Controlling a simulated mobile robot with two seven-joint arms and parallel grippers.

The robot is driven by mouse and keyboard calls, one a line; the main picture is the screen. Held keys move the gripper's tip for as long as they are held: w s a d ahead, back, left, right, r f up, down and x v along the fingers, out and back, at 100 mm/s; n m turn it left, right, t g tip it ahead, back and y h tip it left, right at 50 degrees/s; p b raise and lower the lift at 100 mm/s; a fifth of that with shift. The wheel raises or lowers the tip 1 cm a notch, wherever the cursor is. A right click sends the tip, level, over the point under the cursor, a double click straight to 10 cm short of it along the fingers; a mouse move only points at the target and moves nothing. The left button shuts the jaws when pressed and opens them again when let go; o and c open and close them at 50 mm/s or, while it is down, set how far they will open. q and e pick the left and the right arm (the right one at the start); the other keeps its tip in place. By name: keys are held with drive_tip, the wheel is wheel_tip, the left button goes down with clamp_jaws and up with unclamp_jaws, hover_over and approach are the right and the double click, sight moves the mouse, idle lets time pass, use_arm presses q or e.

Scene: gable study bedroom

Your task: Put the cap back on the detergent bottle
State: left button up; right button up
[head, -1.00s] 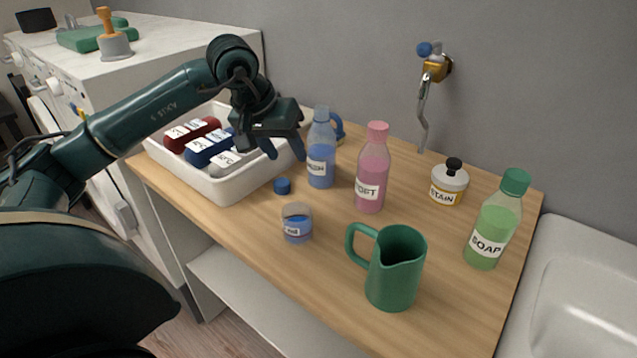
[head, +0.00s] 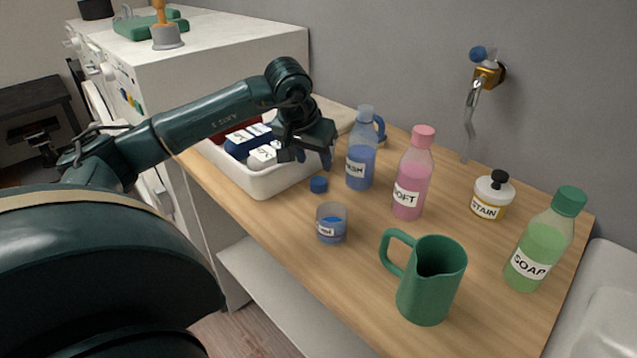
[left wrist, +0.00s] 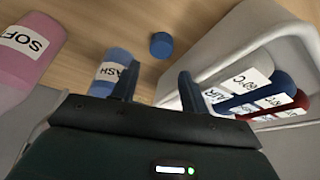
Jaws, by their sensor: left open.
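The blue detergent bottle (head: 359,172), labelled WASH, stands upright on the wooden counter (head: 290,225). Its neck appears uncapped. A small blue cap (head: 319,184) lies on the counter to the left of the bottle. My left gripper (head: 306,160) is open and empty, above the counter between the white bin and the bottle, near the cap. In the left wrist view the cap (left wrist: 161,45) shows beyond and between the spread fingers (left wrist: 156,86), not touched. The bottle (left wrist: 110,70) shows there beside the left finger, partly hidden by it. My right gripper is not in view.
A white bin (head: 262,185) with several labelled bottles stands close to the gripper. A measuring cup (head: 331,228), pink bottle (head: 411,180), green jug (head: 432,290), stain jar (head: 491,198) and soap bottle (head: 540,250) stand on the counter. A tap (head: 486,75) is on the wall.

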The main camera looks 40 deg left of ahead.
sight(319, 180)
use_arm(q)
drive_tip(key=shift+w+f, duration=0.25)
drive_tip(key=shift+f, duration=0.4)
drive_tip(key=shift+p+x, duration=0.4)
drive_tip(key=shift+x, duration=2.2)
drive_tip(key=shift+s+f, duration=0.1)
drive_tip(key=shift+s, duration=0.1)
drive_tip(key=c, duration=0.7)
